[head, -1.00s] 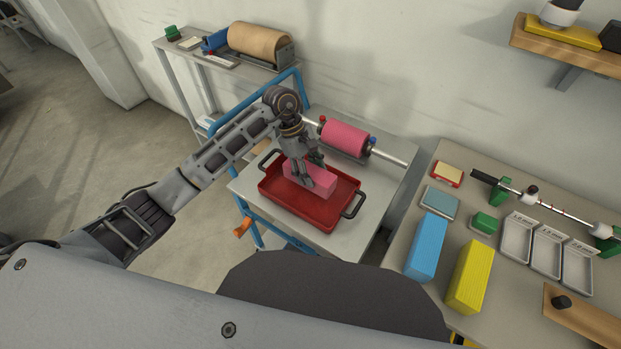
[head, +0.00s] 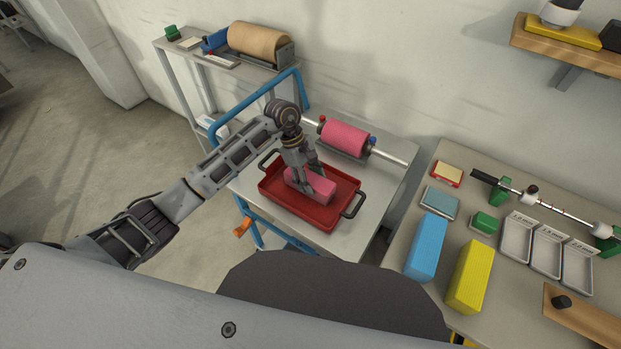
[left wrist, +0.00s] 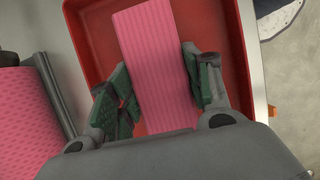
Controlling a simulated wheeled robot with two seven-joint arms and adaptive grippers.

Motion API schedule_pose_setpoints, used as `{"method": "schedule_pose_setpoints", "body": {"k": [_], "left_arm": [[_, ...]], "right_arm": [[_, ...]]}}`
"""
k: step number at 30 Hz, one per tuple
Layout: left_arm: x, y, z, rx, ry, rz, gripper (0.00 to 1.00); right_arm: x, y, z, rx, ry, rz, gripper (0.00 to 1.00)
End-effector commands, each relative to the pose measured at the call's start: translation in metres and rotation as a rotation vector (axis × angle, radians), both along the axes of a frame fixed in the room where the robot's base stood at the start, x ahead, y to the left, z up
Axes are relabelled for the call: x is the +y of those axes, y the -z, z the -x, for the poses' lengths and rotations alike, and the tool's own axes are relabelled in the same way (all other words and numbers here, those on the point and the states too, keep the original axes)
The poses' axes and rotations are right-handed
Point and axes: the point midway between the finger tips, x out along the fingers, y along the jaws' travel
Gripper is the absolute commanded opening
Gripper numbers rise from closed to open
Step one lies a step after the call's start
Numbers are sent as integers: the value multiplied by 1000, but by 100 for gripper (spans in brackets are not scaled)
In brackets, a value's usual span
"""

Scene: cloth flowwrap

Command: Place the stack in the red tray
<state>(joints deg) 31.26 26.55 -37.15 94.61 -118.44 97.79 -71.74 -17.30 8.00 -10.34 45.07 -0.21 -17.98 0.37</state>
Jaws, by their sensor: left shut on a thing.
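The pink stack (head: 322,190) is a long block inside the red tray (head: 296,213), and it also shows in the left wrist view (left wrist: 152,55). My left gripper (head: 310,187) reaches down into the tray and is shut on the stack, with green finger pads on both of its long sides in the left wrist view (left wrist: 160,88). The stack looks low in the tray, but I cannot tell whether it touches the floor. The tray has dark handles at two ends and stands on a grey cart top (head: 386,187). My right gripper is not in view.
A pink roll (head: 345,138) on a metal bar lies behind the tray. On the right table (head: 400,262) stand a blue block (head: 426,246), a yellow block (head: 469,277) and several small grey trays (head: 546,251). A blue rail (head: 250,106) edges the cart.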

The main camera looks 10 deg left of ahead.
Motion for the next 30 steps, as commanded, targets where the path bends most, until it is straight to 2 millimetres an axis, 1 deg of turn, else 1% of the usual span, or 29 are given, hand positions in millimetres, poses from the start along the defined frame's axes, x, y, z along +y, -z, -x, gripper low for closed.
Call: {"method": "schedule_pose_setpoints", "body": {"k": [5,6,11,26,30], "left_arm": [[0,1,0,-1,0,0,25],[0,2,0,0,0,0,51],[0,1,0,0,0,0,71],[0,-1,0,0,0,0,71],[3,-8,-2,-2,-1,0,71]], "right_arm": [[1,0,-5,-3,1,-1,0],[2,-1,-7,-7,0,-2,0],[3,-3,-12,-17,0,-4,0],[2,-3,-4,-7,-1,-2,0],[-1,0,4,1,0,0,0]]}}
